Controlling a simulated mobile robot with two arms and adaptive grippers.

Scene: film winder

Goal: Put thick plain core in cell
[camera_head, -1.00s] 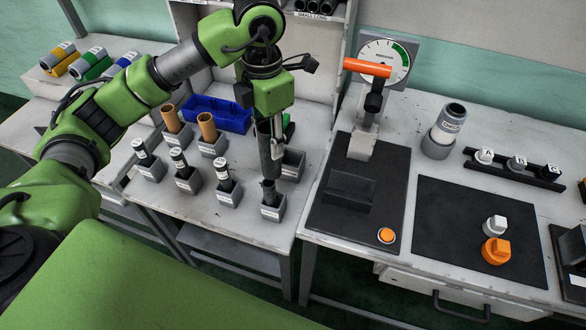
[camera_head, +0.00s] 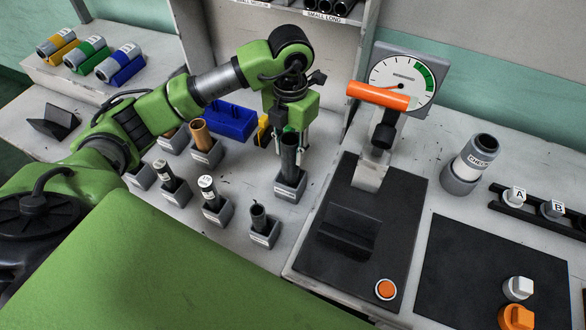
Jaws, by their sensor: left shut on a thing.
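The thick plain core (camera_head: 289,158), a dark grey open tube, stands upright with its lower end at a small grey cell (camera_head: 290,190). It seems to be inside the cell walls; I cannot see whether it touches the bottom. My left gripper (camera_head: 290,142) is above the cell, pointing down, with its fingers shut on the upper part of the core. My right gripper is not in view.
A thinner dark core stands in a front cell (camera_head: 264,234). A blue bin (camera_head: 229,122) lies behind.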

